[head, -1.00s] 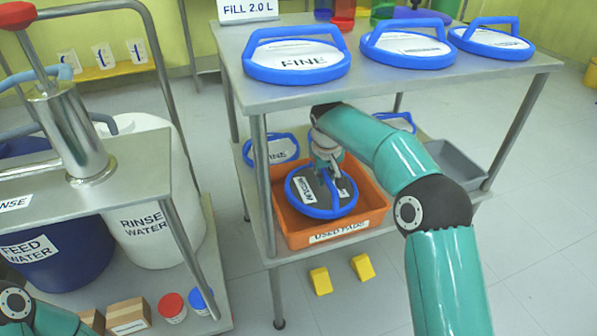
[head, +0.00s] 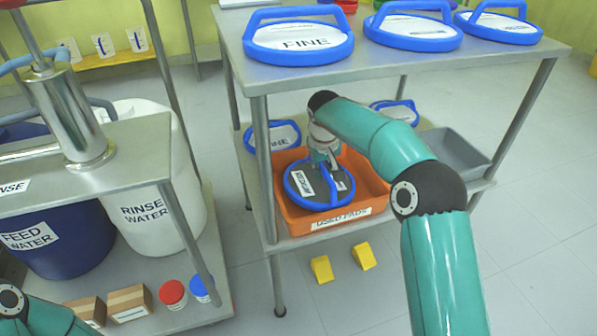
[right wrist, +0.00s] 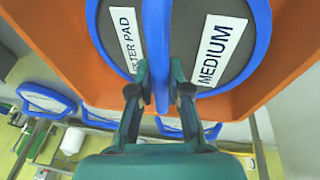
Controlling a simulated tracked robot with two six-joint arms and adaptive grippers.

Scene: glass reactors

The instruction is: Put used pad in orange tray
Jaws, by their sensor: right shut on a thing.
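The used pad (head: 318,184) is a round dark disc with a blue rim, a blue handle and a MEDIUM label. In the head view it is over the left part of the orange tray (head: 370,187), within its outline. I cannot tell whether it touches the tray floor. The tray is labelled USED PADS. My right gripper (head: 324,158) is above the pad. In the right wrist view the right gripper (right wrist: 159,94) is shut on the pad's blue handle (right wrist: 157,55), with a finger on each side. My left gripper is out of view.
The tray stands on the lower shelf of a metal cart (head: 480,184), under the upper shelf carrying blue-rimmed pads (head: 298,40). A grey tray (head: 452,150) is to its right; another FINE pad (head: 272,137) is at its left. Yellow wedges (head: 322,269) lie on the floor in front.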

